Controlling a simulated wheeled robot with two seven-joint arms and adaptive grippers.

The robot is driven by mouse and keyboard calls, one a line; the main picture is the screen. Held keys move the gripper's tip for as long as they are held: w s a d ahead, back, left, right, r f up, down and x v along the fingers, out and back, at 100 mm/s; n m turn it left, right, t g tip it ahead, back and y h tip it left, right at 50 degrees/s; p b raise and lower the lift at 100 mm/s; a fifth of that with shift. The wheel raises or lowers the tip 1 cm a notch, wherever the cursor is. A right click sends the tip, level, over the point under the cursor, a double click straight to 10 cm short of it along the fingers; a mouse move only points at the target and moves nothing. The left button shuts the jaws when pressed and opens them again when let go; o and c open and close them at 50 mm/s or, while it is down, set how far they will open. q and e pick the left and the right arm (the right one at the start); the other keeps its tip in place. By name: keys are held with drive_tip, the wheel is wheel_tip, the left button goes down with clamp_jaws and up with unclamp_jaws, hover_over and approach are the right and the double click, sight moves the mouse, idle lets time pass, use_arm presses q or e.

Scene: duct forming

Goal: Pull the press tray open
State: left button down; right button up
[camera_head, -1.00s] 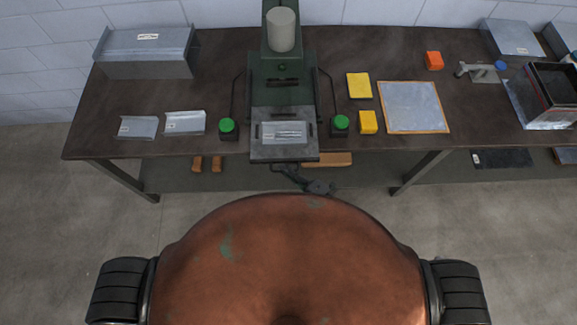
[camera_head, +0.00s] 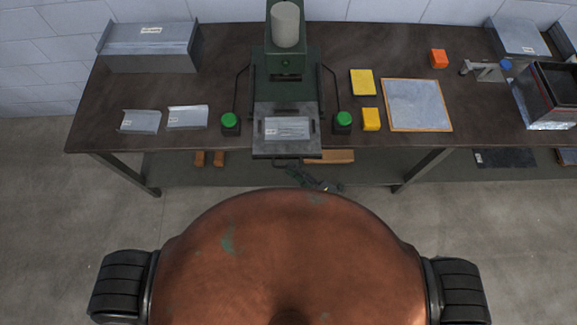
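The press tray (camera_head: 263,148) is a grey slide at the front of the green press (camera_head: 290,92). It sticks out toward me past the table's front edge. A light metal sheet with a label (camera_head: 287,128) lies flat on it. A dark handle (camera_head: 287,163) shows under the tray's front edge. My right gripper (camera_head: 304,175) is small and dark, just below and right of the handle, partly hidden behind my copper-coloured body. Whether its fingers touch the handle or are open or shut cannot be made out. My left gripper is not in view.
Green buttons (camera_head: 229,120) and (camera_head: 344,119) flank the tray on the dark table (camera_head: 220,75). Bent metal pieces (camera_head: 141,121) lie left. The floor before the table is clear.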

drive_tip(key=v, duration=0.9)
drive_tip(key=shift+d, duration=0.1)
drive_tip(key=d+f+m+g+h+b, duration=0.1)
drive_tip(key=d+f+m+h, duration=0.25)
drive_tip(key=d+f, duration=0.55)
drive_tip(key=d+f+m+h, duration=0.3)
drive_tip(key=d+f+m, duration=0.15)
drive_tip(key=f, duration=0.75)
drive_tip(key=d+f+m+g+h+b, duration=0.1)
drive_tip(key=d+f+m+h, duration=0.2)
drive_tip(key=d+f+m, duration=0.55)
drive_tip(key=s+d+f+m+g+h, duration=0.2)
drive_tip(key=s+d+f+g, duration=0.15)
drive_tip(key=s+f, duration=0.95)
drive_tip(key=s+f+m+g, duration=0.2)
drive_tip(key=s+f, duration=0.3)
drive_tip(key=s, duration=0.4)
drive_tip(key=s+f+m+g+b, duration=0.1)
drive_tip(key=s+f+m, duration=0.3)
drive_tip(key=s, duration=0.5)
wheel_tip(320, 180, down, 2)
drive_tip(key=shift+d+g+h, duration=0.45)
drive_tip(key=shift+g, duration=0.3)
